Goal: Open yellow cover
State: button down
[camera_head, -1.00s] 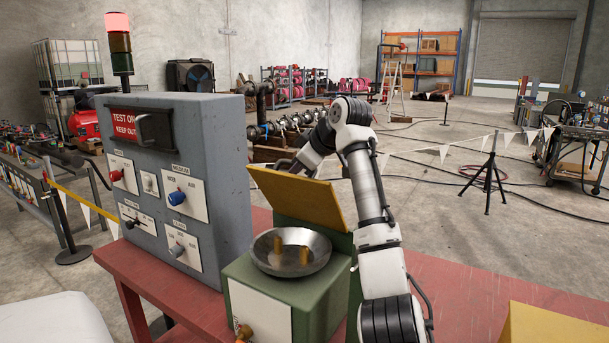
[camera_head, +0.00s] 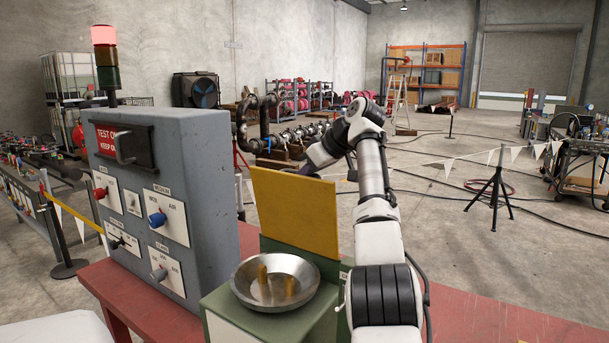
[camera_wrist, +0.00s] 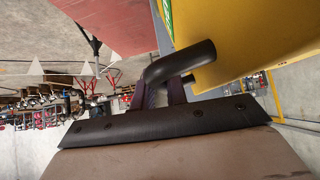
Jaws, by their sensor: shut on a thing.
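The yellow cover (camera_head: 295,215) stands raised, close to upright, at the back of the green box (camera_head: 325,310), with its flat face towards the head camera. A metal bowl (camera_head: 245,291) with two brass-coloured pegs sits open in front of it. My arm reaches around the cover's right side, and my gripper is mostly hidden behind it in the head view. In the wrist view, my gripper (camera_wrist: 163,92) is shut on a dark curved handle (camera_wrist: 185,64) beside the yellow cover (camera_wrist: 245,45).
A grey control panel (camera_head: 215,165) with knobs and switches stands close on the left of the green box. Both are on a red table (camera_head: 465,300), whose right part is clear. A tripod with a flag line (camera_head: 492,190) stands beyond.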

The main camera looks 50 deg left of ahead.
jog(key=c, duration=1.4)
grip_release()
jog(key=shift+r, duration=0.1)
